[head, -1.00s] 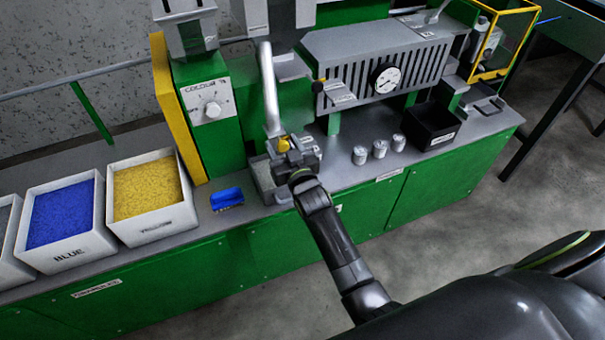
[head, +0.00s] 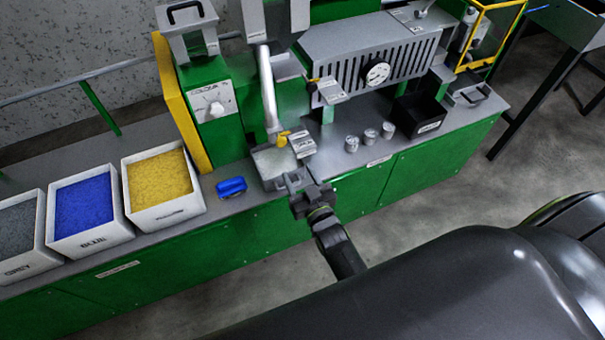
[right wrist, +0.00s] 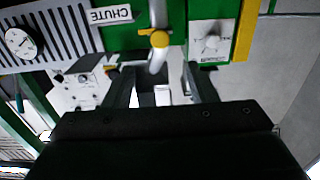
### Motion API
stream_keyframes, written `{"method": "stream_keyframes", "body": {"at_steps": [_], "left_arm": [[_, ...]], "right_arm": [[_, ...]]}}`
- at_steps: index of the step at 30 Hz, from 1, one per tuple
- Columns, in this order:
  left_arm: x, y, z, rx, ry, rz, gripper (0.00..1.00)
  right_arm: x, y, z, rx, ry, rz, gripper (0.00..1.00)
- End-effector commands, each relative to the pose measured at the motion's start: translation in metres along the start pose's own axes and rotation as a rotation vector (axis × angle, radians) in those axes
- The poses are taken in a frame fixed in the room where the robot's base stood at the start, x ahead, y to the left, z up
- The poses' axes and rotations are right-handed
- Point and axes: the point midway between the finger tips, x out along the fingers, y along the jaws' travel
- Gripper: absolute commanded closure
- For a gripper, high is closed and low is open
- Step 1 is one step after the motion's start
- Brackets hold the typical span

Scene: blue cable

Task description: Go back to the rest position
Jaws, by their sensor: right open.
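My right gripper (head: 297,184) is in the head view, just in front of the bench edge, below the grey pipe with the yellow tip (head: 281,138). Its fingers are apart and nothing shows between them. In the right wrist view the two fingers of the gripper (right wrist: 162,86) stand apart, with the pipe and its yellow knob (right wrist: 159,39) beyond them. My left gripper is in neither view.
Bins of grey (head: 17,229), blue (head: 84,205) and yellow (head: 158,180) pellets stand at the left. A blue object (head: 231,187) lies on the bench beside them. Several metal cans (head: 370,136) and a black box (head: 419,115) are at the right. The floor (head: 420,200) in front is open.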

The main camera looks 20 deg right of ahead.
Motion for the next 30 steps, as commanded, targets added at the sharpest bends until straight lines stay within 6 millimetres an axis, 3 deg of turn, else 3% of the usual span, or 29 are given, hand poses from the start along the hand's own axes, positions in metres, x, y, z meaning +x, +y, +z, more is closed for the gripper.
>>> {"method": "stream_keyframes", "body": {"at_steps": [6,23,26,29,30], "left_arm": [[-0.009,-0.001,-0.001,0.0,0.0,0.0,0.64],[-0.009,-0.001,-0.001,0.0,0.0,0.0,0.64],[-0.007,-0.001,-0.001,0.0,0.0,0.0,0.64],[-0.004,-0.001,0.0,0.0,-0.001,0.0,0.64],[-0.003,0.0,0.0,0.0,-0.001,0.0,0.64]], "right_arm": [[-0.016,0.0,-0.001,0.0,0.0,0.0,0.48],[-0.017,0.0,0.001,0.0,-0.001,0.0,0.48],[-0.021,0.002,0.016,0.0,-0.038,0.001,0.48],[-0.035,0.008,0.056,-0.001,-0.143,0.006,0.48],[-0.045,0.012,0.079,-0.002,-0.203,0.009,0.48]]}}
